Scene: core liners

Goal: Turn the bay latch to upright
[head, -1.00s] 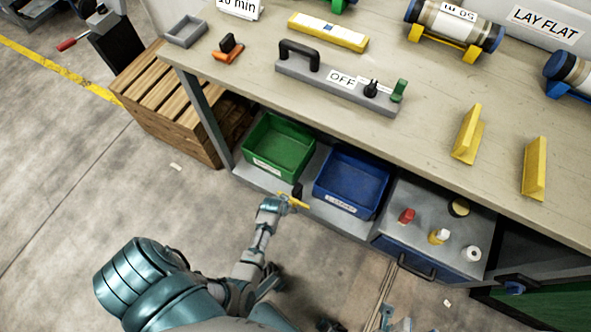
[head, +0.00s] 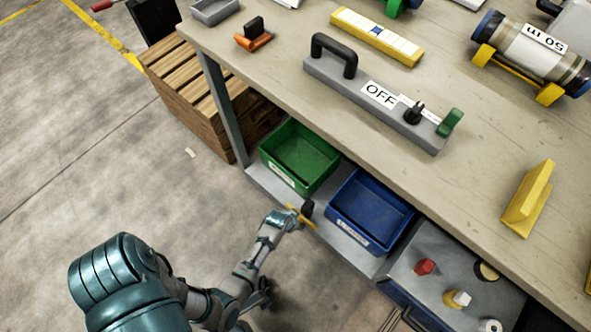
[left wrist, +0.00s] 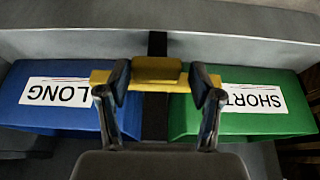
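The bay latch, a yellow bar with a raised block at its middle (left wrist: 157,69), lies horizontal across a dark post between the two bins in the left wrist view. In the head view the bar (head: 311,224) shows beside my left gripper (head: 304,211), low in front of the bench shelf. My left gripper (left wrist: 159,82) has one finger on each side of the block, spread apart. Small gaps seem to show, though contact is hard to judge. Part of the bar is hidden behind the fingers.
A green bin (head: 301,155), labelled SHORT, and a blue bin (head: 371,209), labelled LONG, flank the latch. The bench top (head: 300,105) overhangs above, with a grey OFF bar (head: 350,85) on it. Open floor (head: 110,190) lies to the left.

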